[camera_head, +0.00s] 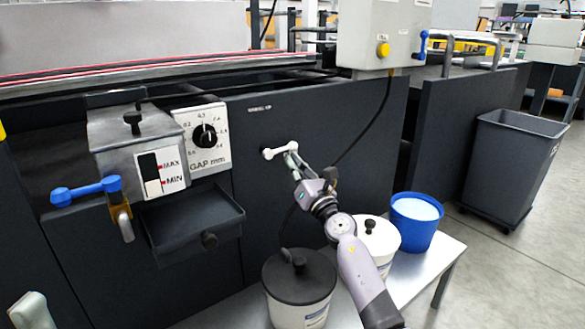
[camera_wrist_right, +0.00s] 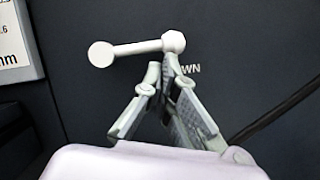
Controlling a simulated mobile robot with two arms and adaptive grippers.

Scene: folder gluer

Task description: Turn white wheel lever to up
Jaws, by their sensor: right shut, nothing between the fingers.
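The white wheel lever (camera_head: 280,149) is mounted on the dark machine panel, right of the gap dial. It lies nearly level, its right end slightly higher. In the right wrist view the lever (camera_wrist_right: 140,47) has a round left end and a faceted knob at the right. My right gripper (camera_head: 292,162) is shut and empty, with its tips (camera_wrist_right: 163,68) just below the lever near the faceted knob. I cannot tell whether they touch it. The fingers partly hide a label ending in "WN" below the knob. My left gripper is not clearly visible.
A gap dial (camera_head: 204,136) and a metal box with a blue handle (camera_head: 86,191) are at left. Below my right arm are a black-lidded tub (camera_head: 299,275), a white tub (camera_head: 377,240) and a blue bucket (camera_head: 416,222) on a bench. A black cable (camera_head: 365,138) hangs right of the lever.

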